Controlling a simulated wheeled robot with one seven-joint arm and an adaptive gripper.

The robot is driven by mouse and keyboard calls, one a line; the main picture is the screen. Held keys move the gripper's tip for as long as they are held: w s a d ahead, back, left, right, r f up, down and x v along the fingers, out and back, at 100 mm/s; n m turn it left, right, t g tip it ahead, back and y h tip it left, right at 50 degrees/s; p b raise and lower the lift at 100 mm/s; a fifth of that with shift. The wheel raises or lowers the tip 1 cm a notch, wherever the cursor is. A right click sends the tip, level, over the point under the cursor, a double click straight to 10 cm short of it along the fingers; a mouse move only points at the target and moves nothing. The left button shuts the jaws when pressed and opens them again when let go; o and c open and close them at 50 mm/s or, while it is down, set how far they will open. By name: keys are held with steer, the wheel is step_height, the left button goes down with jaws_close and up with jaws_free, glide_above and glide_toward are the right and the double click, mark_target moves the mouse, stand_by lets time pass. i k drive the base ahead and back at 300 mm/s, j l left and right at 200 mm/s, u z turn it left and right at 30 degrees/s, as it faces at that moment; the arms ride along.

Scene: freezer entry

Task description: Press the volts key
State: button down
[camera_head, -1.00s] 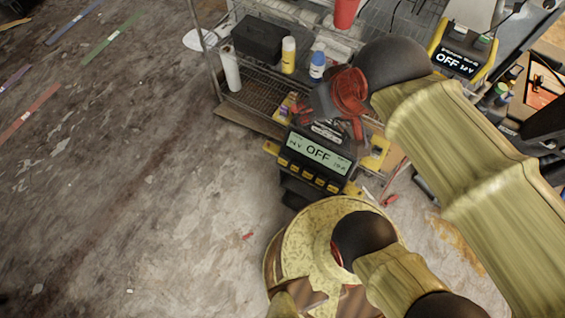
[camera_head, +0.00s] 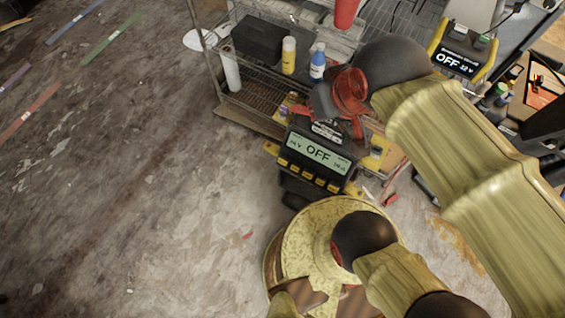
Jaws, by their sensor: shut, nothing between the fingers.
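A dark charger (camera_head: 317,140) with a lit display stands low near the middle of the head view. Its display (camera_head: 318,153) reads OFF in large letters, with smaller readings on each side. A row of several yellow keys (camera_head: 308,173) runs along its front edge below the display. The key labels are too small to read, so I cannot tell which is the volts key. My gripper (camera_head: 325,103), dark grey next to red parts at the end of my arm, is just above the charger's top in the picture. It looks shut and empty. Its fingertips are hard to make out and appear clear of the keys.
A wire rack (camera_head: 262,92) behind holds a black box (camera_head: 258,40), a yellow bottle (camera_head: 289,55) and a blue-and-white bottle (camera_head: 317,64). A second charger (camera_head: 456,61) reading OFF stands at the upper right. The floor (camera_head: 140,200) on the left is mostly open.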

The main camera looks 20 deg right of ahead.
mark_target(284, 161)
steer(key=j+z, duration=0.2)
steer(key=j, duration=0.25)
steer(key=j+z, duration=0.2)
steer(key=j, duration=0.2)
steer(key=k+j+z, duration=0.15)
steer(key=j, duration=0.3)
steer(key=j+z, duration=0.2)
steer(key=j, duration=0.2)
steer(key=k+j+z, duration=0.2)
steer(key=j, duration=0.2)
steer(key=j+z, duration=0.2)
steer(key=j, duration=0.2)
steer(key=k, duration=0.05)
